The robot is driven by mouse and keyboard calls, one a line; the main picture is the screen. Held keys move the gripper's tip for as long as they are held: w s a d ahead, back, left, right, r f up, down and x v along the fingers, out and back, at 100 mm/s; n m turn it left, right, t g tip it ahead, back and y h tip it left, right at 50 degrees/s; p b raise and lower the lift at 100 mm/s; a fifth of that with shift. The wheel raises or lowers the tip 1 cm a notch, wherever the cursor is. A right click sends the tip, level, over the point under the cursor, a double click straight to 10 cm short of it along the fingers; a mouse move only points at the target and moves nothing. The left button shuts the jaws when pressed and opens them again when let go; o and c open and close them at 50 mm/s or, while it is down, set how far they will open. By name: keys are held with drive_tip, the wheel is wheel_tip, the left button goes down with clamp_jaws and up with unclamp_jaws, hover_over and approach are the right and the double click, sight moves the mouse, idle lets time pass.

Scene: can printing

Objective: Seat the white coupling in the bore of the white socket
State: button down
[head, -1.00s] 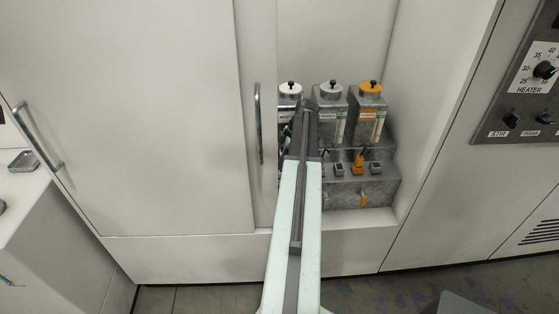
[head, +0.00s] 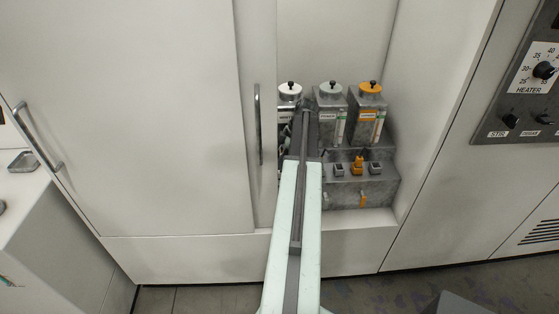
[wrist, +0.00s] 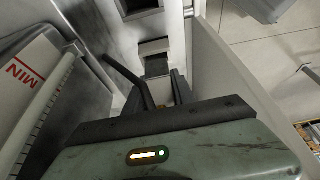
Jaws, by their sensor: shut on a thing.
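My gripper (wrist: 158,88) is in the wrist view, its dark fingers reaching forward past the green housing. In the head view my arm covers the area below the white-capped canister (head: 290,91), so the white socket, the coupling and the fingertips are hidden there. Grey, square-mouthed block parts (wrist: 154,48) lie just beyond the fingers in the wrist view. I cannot tell whether the held thing touches a socket.
A grey-capped canister (head: 331,112) and an orange-capped canister (head: 369,113) stand right of my arm. An orange coupling (head: 358,164) is on the grey block (head: 383,190) below. A canister marked MIN (wrist: 38,75) is close on the left in the wrist view. The recess walls are near.

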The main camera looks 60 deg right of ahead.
drive_tip(key=shift+f, duration=0.2)
drive_tip(key=shift+f+b, duration=0.3)
drive_tip(key=shift+b, duration=0.2)
drive_tip(key=shift+f+b, duration=0.45)
drive_tip(key=c, duration=1)
unclamp_jaws()
drive_tip(key=shift+o, duration=0.2)
drive_tip(key=shift+r, duration=0.1)
drive_tip(key=p+v, duration=0.7)
drive_tip(key=shift+r, duration=0.4)
